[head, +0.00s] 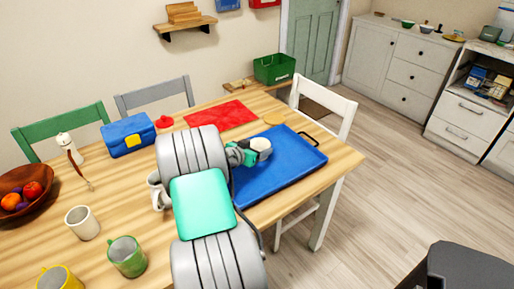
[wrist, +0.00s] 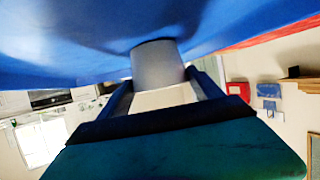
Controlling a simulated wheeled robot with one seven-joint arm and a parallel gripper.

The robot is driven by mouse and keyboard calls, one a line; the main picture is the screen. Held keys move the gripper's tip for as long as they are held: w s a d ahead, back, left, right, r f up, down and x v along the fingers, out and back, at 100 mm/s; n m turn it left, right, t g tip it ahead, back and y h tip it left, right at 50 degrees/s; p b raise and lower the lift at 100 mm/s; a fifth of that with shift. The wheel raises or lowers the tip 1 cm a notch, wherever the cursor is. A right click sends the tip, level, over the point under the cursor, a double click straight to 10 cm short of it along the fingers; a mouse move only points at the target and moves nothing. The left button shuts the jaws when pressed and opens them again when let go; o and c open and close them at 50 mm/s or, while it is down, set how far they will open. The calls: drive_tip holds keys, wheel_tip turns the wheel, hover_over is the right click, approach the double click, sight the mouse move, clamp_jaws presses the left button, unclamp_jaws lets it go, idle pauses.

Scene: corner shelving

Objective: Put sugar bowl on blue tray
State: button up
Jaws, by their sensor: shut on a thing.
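The sugar bowl (head: 261,144) is a small pale, whitish vessel at the end of my arm, over the blue tray (head: 292,163) on the right part of the table. My gripper (head: 254,152) is shut on it. In the wrist view the bowl (wrist: 157,64) shows as a pale grey cylinder between the two fingers (wrist: 160,84). The blue tray (wrist: 60,45) fills the top of that view, with a dark shadow around the bowl's end. The bowl is touching or very near the tray; I cannot tell which. My arm hides the tray's left part.
A red mat (head: 220,115), blue box (head: 127,135) and red item (head: 164,121) lie behind the arm. Mugs (head: 127,257) and a fruit bowl (head: 25,190) stand left. A white chair (head: 322,105) stands behind the tray. Bare tray shows right of my gripper.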

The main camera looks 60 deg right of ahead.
drive_tip(key=o, duration=1.7)
drive_tip(key=shift+c, duration=0.2)
drive_tip(key=shift+r+p, duration=0.25)
drive_tip(key=shift+p, duration=0.15)
drive_tip(key=v, duration=1.2)
drive_tip(key=shift+b, duration=0.3)
drive_tip(key=shift+f, duration=0.1)
